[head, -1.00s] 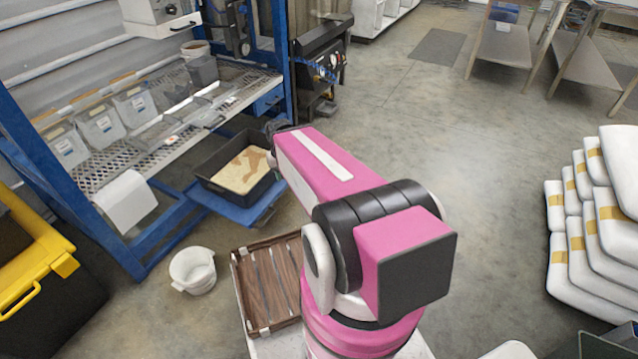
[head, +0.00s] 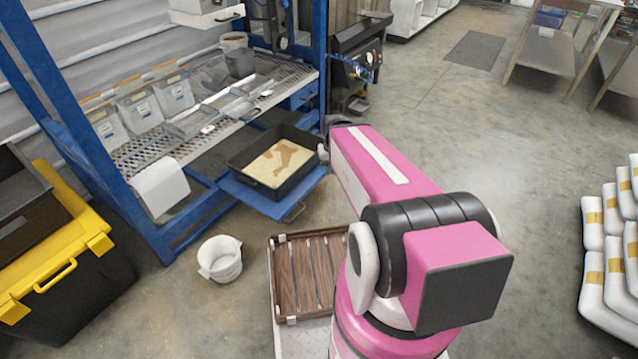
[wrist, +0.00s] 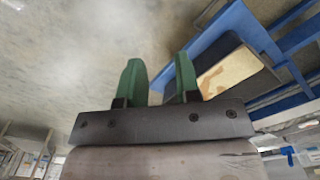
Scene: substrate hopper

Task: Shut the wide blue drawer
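The wide blue drawer (head: 272,206) is pulled out low from the blue bench frame, with a dark handle (head: 294,212) on its front. A black tray (head: 240,162) holding tan substrate with a brown patch sits on it. In the wrist view the blue drawer (wrist: 207,38) and the substrate show at the upper right. My gripper's green fingers (wrist: 158,85) are apart with nothing between them. They look close to the drawer, but I cannot tell if they touch it. In the head view my pink arm hides the gripper.
A white bucket (head: 220,262) stands on the floor before the bench. A slatted wooden tray (head: 308,272) lies close to my arm's base. A black and yellow bin (head: 78,275) is at the left. White sacks (head: 610,265) are stacked at the right. The floor behind my arm is clear.

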